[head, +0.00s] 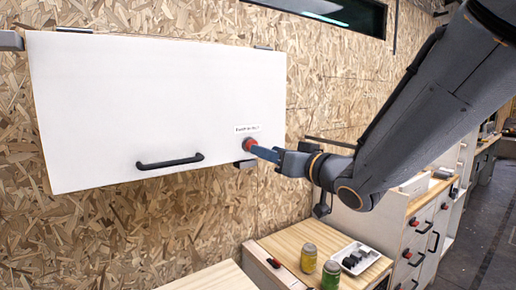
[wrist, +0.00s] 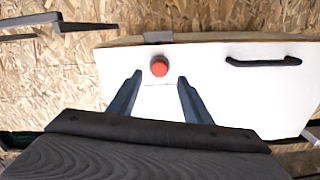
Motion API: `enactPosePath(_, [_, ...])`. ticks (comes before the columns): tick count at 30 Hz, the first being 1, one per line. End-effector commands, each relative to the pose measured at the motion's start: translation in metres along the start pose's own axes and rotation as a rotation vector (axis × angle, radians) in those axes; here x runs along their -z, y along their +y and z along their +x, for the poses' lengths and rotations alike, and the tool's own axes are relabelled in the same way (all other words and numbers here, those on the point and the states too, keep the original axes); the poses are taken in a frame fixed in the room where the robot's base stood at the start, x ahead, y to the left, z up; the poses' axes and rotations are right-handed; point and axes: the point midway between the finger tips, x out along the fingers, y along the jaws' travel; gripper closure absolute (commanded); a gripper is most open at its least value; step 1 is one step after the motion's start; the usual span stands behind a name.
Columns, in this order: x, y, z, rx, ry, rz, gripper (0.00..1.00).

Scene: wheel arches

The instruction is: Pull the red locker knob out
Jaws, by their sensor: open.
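The red locker knob (head: 249,145) sits at the lower right corner of the white locker door, under a small label. In the wrist view the knob (wrist: 159,67) is round and red, a little beyond the fingertips and between their lines. My gripper (head: 262,153) comes in from the right, its blue fingertips close to the knob in the head view. In the wrist view my gripper (wrist: 160,78) is open, one finger on each side, with nothing held. Whether a finger touches the knob cannot be told.
The white locker door (head: 130,100) is shut and has a black bar handle (head: 170,162). Below right, a wooden worktop (head: 290,240) holds two jars (head: 309,257) and a white tray (head: 372,258). Drawers with black handles stand at the right. Chipboard wall lies behind.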

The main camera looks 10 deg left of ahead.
Motion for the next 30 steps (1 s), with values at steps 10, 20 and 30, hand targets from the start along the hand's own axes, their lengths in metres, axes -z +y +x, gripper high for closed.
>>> enactPosePath(10, [0.000,0.000,0.046,-0.002,-0.001,-0.001,0.55])
enactPosePath(20, [-0.001,0.001,0.056,-0.004,-0.001,-0.001,0.55])
enactPosePath(30, [-0.001,0.001,0.056,-0.004,-0.001,-0.001,0.94])
